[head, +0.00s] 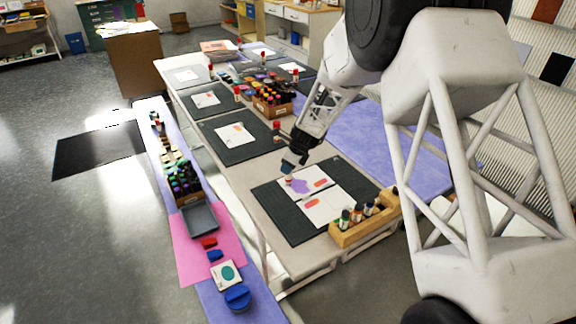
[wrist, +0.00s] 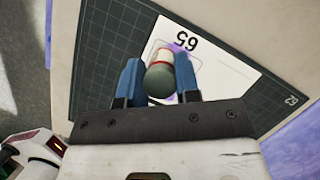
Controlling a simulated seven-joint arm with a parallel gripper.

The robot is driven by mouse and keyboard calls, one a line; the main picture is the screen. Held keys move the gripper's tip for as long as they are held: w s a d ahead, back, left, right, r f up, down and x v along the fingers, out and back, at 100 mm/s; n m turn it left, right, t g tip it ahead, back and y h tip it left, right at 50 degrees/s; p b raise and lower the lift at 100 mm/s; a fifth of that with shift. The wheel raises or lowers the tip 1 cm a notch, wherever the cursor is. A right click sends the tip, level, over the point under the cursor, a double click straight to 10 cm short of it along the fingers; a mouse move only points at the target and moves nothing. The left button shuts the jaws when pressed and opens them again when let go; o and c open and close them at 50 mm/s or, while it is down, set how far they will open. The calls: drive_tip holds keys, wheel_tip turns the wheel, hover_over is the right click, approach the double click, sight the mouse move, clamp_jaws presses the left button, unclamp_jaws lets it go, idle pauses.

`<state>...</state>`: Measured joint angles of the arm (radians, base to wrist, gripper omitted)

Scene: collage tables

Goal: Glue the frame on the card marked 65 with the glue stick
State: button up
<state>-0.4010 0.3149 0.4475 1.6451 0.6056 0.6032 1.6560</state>
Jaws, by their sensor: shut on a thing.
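My gripper (wrist: 158,78) has its two blue fingers shut on a glue stick (wrist: 160,85). The stick has a grey-green end toward the wrist camera and a white body with a red band. The card marked 65 (wrist: 228,82) lies beyond it on a dark gridded mat, with the 65 upside down in the wrist view. Purple shows on the card beside the stick. The stick covers part of the card and a thin frame line. In the head view my gripper (head: 290,163) is above the near mat's upper card, which has a purple patch. Whether the stick touches the card is unclear.
The near dark mat (head: 268,195) also holds a second card (head: 335,208) with orange marks. A wooden holder (head: 350,235) with several glue sticks stands at its right front. More mats with cards and a box of bottles (head: 272,107) lie farther back.

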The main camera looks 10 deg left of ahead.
drive_tip(key=shift+s+d, duration=0.4)
drive_tip(key=shift+d, duration=0.05)
drive_tip(key=shift+f, duration=0.1)
drive_tip(key=shift+s+d, duration=0.15)
drive_tip(key=shift+s, duration=0.05)
drive_tip(key=shift+s+d, duration=0.4)
drive_tip(key=shift+s+d, duration=0.15)
idle(0.5)
drive_tip(key=shift+s+d+r, duration=0.2)
drive_tip(key=shift+s+d, duration=0.15)
drive_tip(key=shift+s+d, duration=0.1)
idle(0.4)
drive_tip(key=shift+s+d, duration=0.45)
